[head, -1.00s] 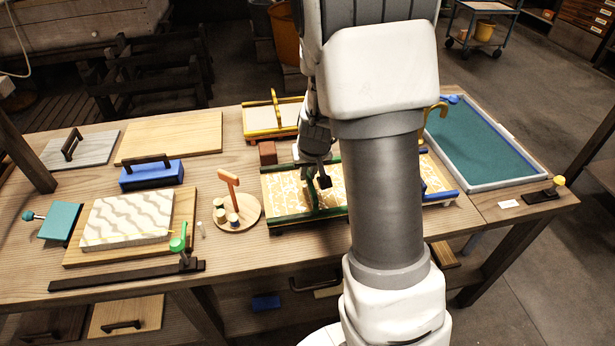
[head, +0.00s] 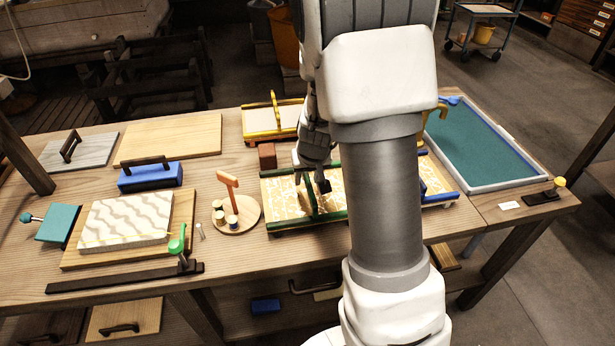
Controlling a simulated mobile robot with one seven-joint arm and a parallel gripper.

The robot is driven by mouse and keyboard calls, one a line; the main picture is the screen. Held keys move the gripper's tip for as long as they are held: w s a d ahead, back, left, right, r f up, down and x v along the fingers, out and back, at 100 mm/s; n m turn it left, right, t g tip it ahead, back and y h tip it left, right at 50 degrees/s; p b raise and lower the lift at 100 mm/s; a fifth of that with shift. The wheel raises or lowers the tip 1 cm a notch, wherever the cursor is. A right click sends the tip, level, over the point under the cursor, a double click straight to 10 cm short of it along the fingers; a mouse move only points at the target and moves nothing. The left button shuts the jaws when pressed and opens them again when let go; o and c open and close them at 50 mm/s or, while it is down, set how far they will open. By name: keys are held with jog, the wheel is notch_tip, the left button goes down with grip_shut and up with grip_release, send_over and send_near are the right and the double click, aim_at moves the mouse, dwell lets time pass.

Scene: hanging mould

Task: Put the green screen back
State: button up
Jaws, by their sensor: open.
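The green screen (head: 282,213) has green edge bars and a gold-and-white patterned face. It lies flat on the bench in the middle, partly hidden on its right by my arm. A green upright handle (head: 311,200) stands across it. My gripper (head: 312,183) is open and low over the screen, pointing down. Its fingers show on either side of the top of the green handle; I cannot tell whether they touch it.
A blue-edged screen (head: 440,198) is mostly hidden behind my arm. A yellow-framed screen (head: 247,126) lies behind. A reddish block (head: 267,155) and a round stand (head: 247,214) are close on the left. A tray with a teal face (head: 480,150) is at right.

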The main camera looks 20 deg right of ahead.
jog(key=shift+r+p, duration=0.3)
jog(key=shift+r, duration=0.1)
jog(key=s+a+r+n+y+p, duration=0.15)
jog(key=s+a+r, duration=0.35)
jog(key=r, duration=0.5)
jog(key=s+a+r+p, duration=0.2)
jog(key=s+r+p, duration=0.1)
jog(key=s+r, duration=0.55)
jog(key=s+a+r+t, duration=0.1)
jog(key=s+a+r, duration=0.1)
jog(key=s+r, duration=0.4)
jog(key=s+n, duration=0.1)
jog(key=s, duration=0.3)
jog(key=shift+a+r+h, duration=0.35)
jog(key=shift+r, duration=0.05)
jog(key=shift+r, duration=0.1)
notch_tip(320, 180, up, 3)
jog(key=p, duration=0.2)
jog(key=shift+p, duration=0.3)
